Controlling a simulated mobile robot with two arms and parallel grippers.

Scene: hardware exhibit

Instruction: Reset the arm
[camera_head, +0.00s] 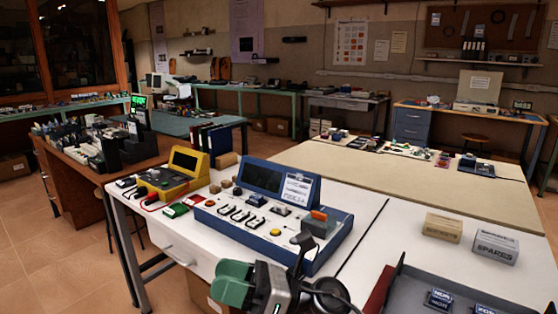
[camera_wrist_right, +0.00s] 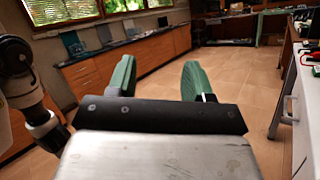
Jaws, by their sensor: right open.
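My right gripper (camera_head: 233,284) is in the head view at the bottom centre, in front of the white table (camera_head: 372,215). In the right wrist view its two green fingers (camera_wrist_right: 159,80) stand wide apart, with only tiled floor seen between them. The gripper is open and empty. Part of what looks like my other arm (camera_wrist_right: 28,95) shows at the left edge of the right wrist view. My left gripper is in neither view.
A blue control panel (camera_head: 275,232) and a yellow meter (camera_head: 170,176) stand on the white table near the right gripper. A grey tray (camera_head: 425,279) and boxes (camera_head: 495,242) lie to the right. Wooden cabinets (camera_wrist_right: 100,80) line the wall in the wrist view; the floor (camera_wrist_right: 230,85) before them is clear.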

